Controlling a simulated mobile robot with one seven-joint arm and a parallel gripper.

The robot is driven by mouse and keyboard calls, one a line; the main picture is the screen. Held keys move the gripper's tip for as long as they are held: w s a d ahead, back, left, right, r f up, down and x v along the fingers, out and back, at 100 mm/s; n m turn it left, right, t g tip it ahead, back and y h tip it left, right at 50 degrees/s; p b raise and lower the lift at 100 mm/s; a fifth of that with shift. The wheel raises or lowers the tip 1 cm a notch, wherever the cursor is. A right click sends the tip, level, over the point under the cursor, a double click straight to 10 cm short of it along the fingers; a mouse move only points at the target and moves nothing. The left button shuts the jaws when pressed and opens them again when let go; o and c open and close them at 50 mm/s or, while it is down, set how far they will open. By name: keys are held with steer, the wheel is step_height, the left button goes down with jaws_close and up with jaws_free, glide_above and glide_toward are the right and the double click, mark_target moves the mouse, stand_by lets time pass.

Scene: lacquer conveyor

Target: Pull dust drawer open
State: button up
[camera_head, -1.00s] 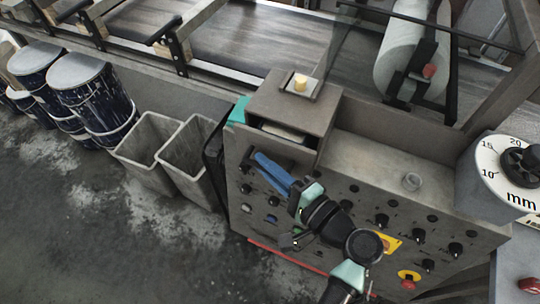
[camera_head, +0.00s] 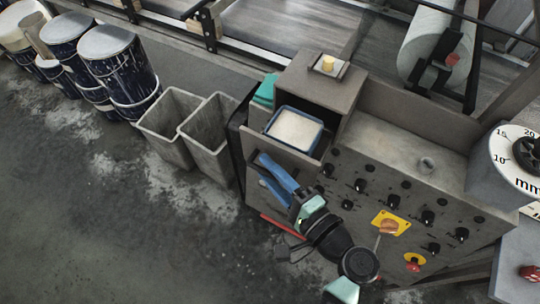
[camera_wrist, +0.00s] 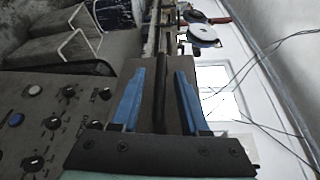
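The dust drawer stands pulled out of the grey cabinet, its grey front panel (camera_head: 280,152) well forward of the opening. A blue-rimmed tray of pale dust (camera_head: 296,130) shows inside it. In the wrist view the drawer front (camera_wrist: 215,85) fills the middle, with a dark bar handle (camera_wrist: 161,95) on it. My gripper (camera_head: 260,170) is at the drawer front, its blue fingers spread apart. In the wrist view my gripper (camera_wrist: 170,68) has one finger on each side of the handle, with a visible gap on the right. The head view does not show the handle clearly.
Knobs and a red button (camera_head: 412,265) on a yellow plate cover the cabinet front to the right. Two grey bins (camera_head: 168,130) stand to the left, with stained drums (camera_head: 118,62) beyond. The floor in front is clear.

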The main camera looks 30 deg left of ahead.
stand_by(0.3)
steer(key=b+v, duration=0.1)
steer(key=v, duration=1.2)
steer(key=shift+b, duration=0.4)
